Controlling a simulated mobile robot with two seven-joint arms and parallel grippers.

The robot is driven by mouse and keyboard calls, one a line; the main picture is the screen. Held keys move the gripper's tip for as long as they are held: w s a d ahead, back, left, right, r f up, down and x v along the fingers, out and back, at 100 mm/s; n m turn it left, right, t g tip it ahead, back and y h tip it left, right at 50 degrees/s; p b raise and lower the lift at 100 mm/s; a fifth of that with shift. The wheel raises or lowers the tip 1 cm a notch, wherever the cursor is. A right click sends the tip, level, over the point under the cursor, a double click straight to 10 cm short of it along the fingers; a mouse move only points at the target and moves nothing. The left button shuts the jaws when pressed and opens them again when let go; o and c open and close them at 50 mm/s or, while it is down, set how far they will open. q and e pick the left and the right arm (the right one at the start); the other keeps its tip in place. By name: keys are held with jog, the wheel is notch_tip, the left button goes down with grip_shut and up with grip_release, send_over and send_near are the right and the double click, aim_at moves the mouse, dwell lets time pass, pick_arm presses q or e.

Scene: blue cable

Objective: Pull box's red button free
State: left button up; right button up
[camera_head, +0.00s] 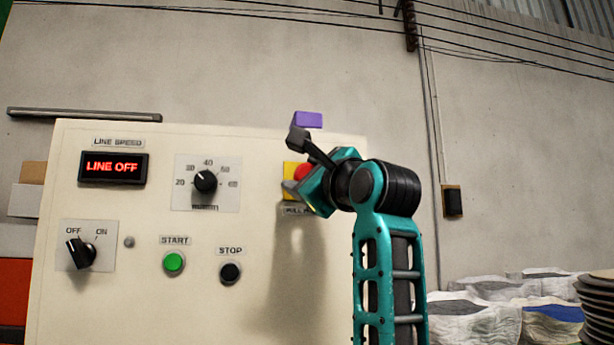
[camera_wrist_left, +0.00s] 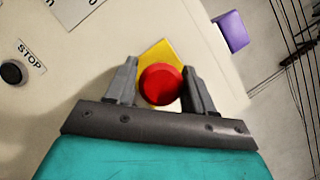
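The red button (camera_head: 304,171) sits on a yellow plate (camera_head: 289,169) at the right side of the pale control box (camera_head: 120,300). In the left wrist view the round red button (camera_wrist_left: 161,84) lies between the two grey fingers, with the yellow plate (camera_wrist_left: 160,54) behind it. My left gripper (camera_head: 295,162) is open, with its fingers spread on either side of the button. I cannot tell whether either finger touches it. The label under the plate is partly hidden by the gripper. My right gripper is not in view.
The box also bears a "LINE OFF" display (camera_head: 113,168), a speed dial (camera_head: 205,182), an OFF/ON switch (camera_head: 80,253), a green START button (camera_head: 174,262) and a black STOP button (camera_head: 230,272). A purple block (camera_head: 308,119) shows at the box's top edge. White sacks (camera_head: 480,318) lie at lower right.

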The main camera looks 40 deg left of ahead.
pick_arm(q)
jog(key=o, duration=0.3)
jog(key=shift+s+d, duration=0.15)
jog(key=shift+d, duration=0.05)
jog(key=shift+o, duration=0.2)
jog(key=b+v, duration=0.2)
jog(key=v, duration=1)
jog(key=shift+d+b, duration=0.3)
jog(key=shift+b, duration=0.1)
jog(key=shift+s+f, duration=0.1)
jog(key=shift+f, duration=0.05)
